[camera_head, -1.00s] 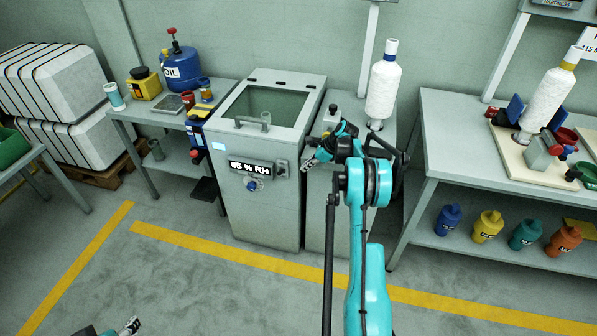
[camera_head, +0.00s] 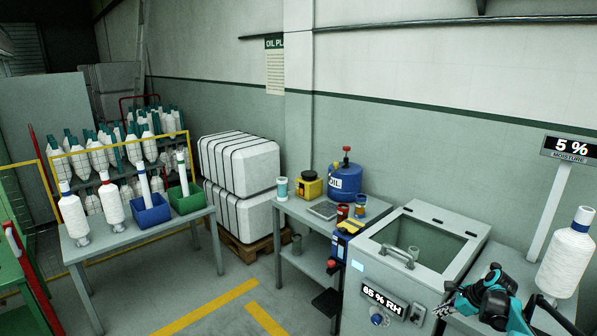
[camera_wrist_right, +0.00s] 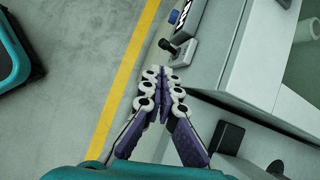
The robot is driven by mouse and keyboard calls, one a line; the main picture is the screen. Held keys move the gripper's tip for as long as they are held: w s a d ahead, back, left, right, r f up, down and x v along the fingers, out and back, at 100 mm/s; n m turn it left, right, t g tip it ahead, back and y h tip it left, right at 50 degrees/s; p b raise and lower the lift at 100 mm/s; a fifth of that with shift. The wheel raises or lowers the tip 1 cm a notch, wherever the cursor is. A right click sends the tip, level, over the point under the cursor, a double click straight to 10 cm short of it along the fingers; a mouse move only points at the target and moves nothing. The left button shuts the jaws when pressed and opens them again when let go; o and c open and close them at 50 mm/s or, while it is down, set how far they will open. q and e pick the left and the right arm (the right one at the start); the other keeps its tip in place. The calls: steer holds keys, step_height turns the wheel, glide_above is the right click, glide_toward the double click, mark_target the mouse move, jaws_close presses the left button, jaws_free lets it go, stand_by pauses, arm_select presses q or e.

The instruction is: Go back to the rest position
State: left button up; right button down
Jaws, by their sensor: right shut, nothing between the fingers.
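My right gripper (camera_head: 447,308) shows at the lower right of the head view, in front of the right side of the grey humidity cabinet (camera_head: 385,277). In the right wrist view its fingers (camera_wrist_right: 163,80) are together with nothing between them, above the floor beside the cabinet front. The teal and black right wrist is behind the fingers. My left gripper does not show in the head view.
A white yarn cone (camera_head: 568,262) stands right of my right arm, by a moisture display (camera_head: 570,149). The side table (camera_head: 300,222) holds a blue oil can (camera_head: 345,182). A table (camera_head: 150,243) with cones and bins stands left. Yellow-lined floor (camera_head: 215,303) lies between.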

steer(key=s+a+r+n+h, duration=0.1)
steer(key=s+a+r+n, duration=0.5)
steer(key=a+r, duration=0.3)
steer(key=s+a+r+n+h, duration=0.1)
steer(key=s+a+r+n, duration=0.45)
steer(key=a+r, duration=0.4)
steer(key=s+a+f+n, duration=0.1)
steer(key=s+a+n, duration=0.3)
steer(key=s, duration=0.3)
steer(key=s+a+f+n+t+h, duration=0.1)
steer(key=s+a+n, duration=0.3)
steer(key=s, duration=0.4)
steer(key=s+a+f+n+t, duration=0.1)
steer(key=s+a+f+n, duration=0.2)
steer(key=s+a+n, duration=0.2)
steer(key=s, duration=0.2)
steer(key=shift+s+h, duration=0.3)
steer(key=shift+s, duration=0.05)
steer(key=shift+n, duration=0.25)
